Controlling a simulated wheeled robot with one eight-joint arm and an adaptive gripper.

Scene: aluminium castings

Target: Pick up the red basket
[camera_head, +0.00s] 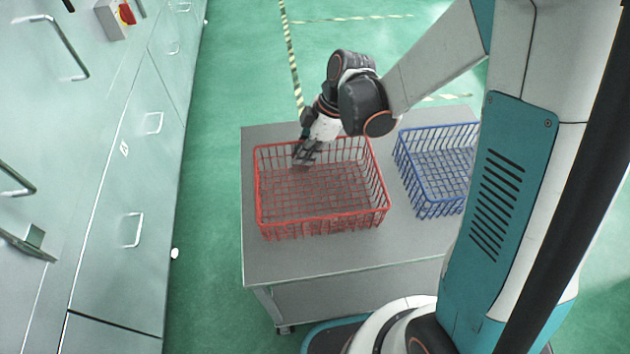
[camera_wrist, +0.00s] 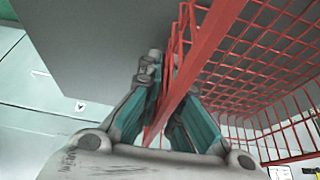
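The red basket (camera_head: 322,226) is an open wire basket on the grey cart top. It is empty and sits level in the head view. My gripper (camera_head: 306,153) is at its far rim, pointing down. In the wrist view, the red rim (camera_wrist: 208,42) runs between the two fingers of my gripper (camera_wrist: 163,78). The fingers are close together with the rim between them, and look shut on it. The right fingertip is partly hidden behind the rim.
The grey cart (camera_head: 300,262) carries a blue wire basket (camera_head: 437,168) to the right, apart from the red one. Pale cabinets with handles (camera_head: 120,190) line the left side. Green floor (camera_head: 215,200) lies clear between cabinets and cart.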

